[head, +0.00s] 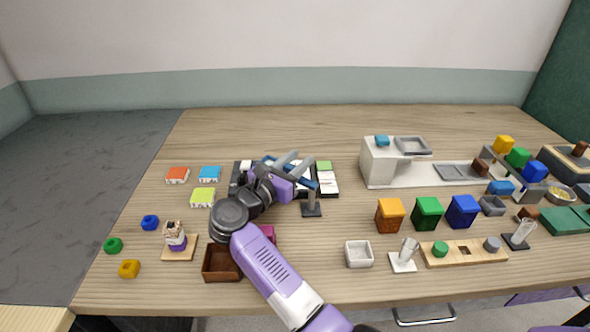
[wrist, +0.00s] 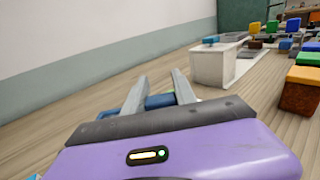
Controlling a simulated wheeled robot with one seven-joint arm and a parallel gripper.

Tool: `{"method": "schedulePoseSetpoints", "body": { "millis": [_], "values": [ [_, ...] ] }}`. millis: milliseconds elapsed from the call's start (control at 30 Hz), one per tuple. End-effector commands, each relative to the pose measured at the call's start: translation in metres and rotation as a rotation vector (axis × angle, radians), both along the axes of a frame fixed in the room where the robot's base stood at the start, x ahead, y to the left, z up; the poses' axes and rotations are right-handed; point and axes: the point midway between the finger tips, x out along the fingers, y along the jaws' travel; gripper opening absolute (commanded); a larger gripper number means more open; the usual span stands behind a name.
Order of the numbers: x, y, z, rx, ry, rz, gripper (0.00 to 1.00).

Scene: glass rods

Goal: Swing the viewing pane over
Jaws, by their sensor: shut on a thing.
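The viewing pane, seen as a blue-edged part (head: 303,182), is at a dark upright stand (head: 311,209) in the middle of the table. My gripper (head: 297,164) reaches over the dark tray area from the front left, and its two grey fingers are shut on the pane. In the wrist view, a blue piece of the pane (wrist: 159,101) shows between the fingers of my gripper (wrist: 158,92). My gripper and arm hide much of the pane, so its exact tilt cannot be told.
A dark tray with white and green pieces (head: 326,181) lies under and beside my gripper. A white station (head: 377,165) stands to the right. Orange, green and blue blocks (head: 427,213) stand front right. A brown box (head: 221,264) sits near my forearm. Bare wood lies behind the tray.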

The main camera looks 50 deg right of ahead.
Motion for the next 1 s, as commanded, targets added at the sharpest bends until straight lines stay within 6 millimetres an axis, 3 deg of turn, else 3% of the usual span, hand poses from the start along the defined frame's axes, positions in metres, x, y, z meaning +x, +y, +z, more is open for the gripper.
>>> {"method": "schedulePoseSetpoints", "body": {
  "millis": [533, 567, 633, 1000],
  "values": [
    [-0.0013, -0.0023, -0.0012, 0.001, 0.004, -0.028, 0.00],
    [-0.0013, -0.0023, -0.0012, 0.001, 0.004, -0.028, 0.38],
    [-0.0013, -0.0023, -0.0011, 0.001, 0.003, -0.028, 0.52],
    [-0.0008, 0.0006, -0.0006, 0.000, 0.002, -0.025, 0.55]
  ]
}}
